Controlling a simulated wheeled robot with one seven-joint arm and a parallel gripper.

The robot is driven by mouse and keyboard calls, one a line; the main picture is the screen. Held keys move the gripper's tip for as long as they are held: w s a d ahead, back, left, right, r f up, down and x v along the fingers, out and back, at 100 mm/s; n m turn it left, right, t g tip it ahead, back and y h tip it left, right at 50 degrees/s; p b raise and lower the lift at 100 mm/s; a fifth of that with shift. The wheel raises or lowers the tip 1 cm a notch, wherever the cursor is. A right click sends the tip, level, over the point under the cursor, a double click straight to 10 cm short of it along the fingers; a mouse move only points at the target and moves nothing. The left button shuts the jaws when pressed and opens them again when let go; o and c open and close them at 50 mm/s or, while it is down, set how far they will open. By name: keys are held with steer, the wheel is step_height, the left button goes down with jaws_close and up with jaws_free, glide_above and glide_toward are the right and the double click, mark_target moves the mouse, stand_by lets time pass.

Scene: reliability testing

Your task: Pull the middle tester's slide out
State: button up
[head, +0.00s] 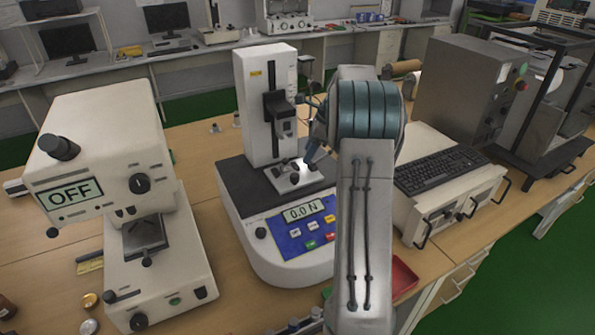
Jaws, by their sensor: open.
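The middle tester (265,108) is a white column on a rounded base with a dark top. Its blue front panel (302,229) has a display reading "0.0 N". A small light metal slide (284,183) with dark knobs sits on the dark top below the column's black head. My gripper (311,157) is open, just above and at the right of the slide, partly hidden by my own arm. I cannot tell whether its fingers touch the slide. My arm also covers the right part of this tester.
A white tester (95,135) showing "OFF" stands at the left. At the right are a grey box (463,95), a keyboard (440,172) on a white unit with handles, and a dark frame. A red tray (403,277) lies behind my arm. Bare wooden bench shows between the left and middle testers.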

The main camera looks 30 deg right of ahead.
mark_target(296, 175)
steer(key=p+x, duration=0.1)
steer(key=x, duration=0.9)
steer(key=shift+d+p, duration=0.1)
steer(key=shift+p, duration=0.3)
steer(key=shift+c, duration=0.3)
